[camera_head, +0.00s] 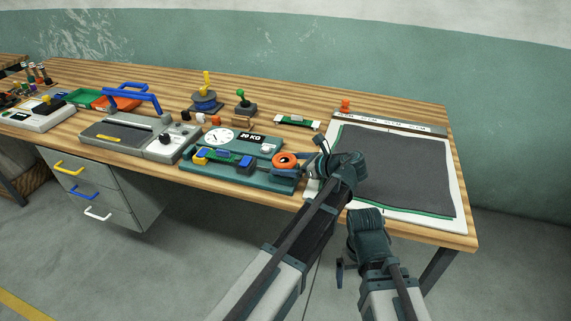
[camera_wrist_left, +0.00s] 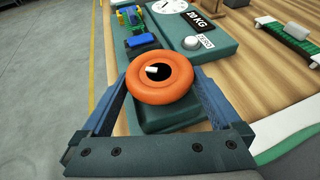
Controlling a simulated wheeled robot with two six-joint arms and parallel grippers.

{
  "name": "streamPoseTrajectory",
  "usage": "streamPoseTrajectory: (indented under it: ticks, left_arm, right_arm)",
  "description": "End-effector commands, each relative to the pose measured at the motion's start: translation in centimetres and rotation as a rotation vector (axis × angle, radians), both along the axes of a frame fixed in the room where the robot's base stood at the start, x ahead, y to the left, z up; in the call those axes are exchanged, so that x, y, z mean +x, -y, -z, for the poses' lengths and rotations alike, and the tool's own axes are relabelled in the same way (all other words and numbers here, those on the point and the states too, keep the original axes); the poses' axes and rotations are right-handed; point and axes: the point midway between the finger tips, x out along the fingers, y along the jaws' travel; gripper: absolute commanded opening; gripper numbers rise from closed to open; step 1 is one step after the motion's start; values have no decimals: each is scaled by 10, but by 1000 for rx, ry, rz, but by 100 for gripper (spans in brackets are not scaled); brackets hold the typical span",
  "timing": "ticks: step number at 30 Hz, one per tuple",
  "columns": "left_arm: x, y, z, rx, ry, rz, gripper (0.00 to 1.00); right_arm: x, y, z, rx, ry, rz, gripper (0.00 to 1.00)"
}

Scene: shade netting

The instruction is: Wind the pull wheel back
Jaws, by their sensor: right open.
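The pull wheel is an orange ring with a dark hub and a small pale mark (camera_head: 286,160). It sits at the right end of a teal scale unit (camera_head: 262,183) with a round white dial and a "20 KG" plate. In the left wrist view the wheel (camera_wrist_left: 140,92) fills the space between the fingers of my left gripper (camera_wrist_left: 160,85). The fingers are spread, one on each side of the wheel. I cannot tell whether they press on it. My right gripper (camera_head: 341,270) is open and empty, low in front of the table edge.
A dark netting sheet (camera_head: 400,172) lies on a white board at the right. A green-and-white roller (camera_head: 297,122) stands behind the scale. A grey unit with a blue handle (camera_head: 130,92) is to the left.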

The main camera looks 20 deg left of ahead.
Motion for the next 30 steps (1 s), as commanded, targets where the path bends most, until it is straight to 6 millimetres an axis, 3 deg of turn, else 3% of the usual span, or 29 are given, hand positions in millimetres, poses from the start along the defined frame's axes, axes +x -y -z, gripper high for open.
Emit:
streamPoseTrajectory:
  ticks: [1,9,17,30]
  left_arm:
    - [0,0,0,0,0,0,87]
    - [0,0,0,0,0,-1,42]
    - [3,1,0,0,1,-47,42]
    - [8,1,0,1,0,-342,42]
  right_arm:
    - [0,0,0,0,0,0,100]
    - [0,0,0,0,0,0,100]
    - [0,0,0,0,0,0,100]
    - [0,0,0,0,0,0,100]
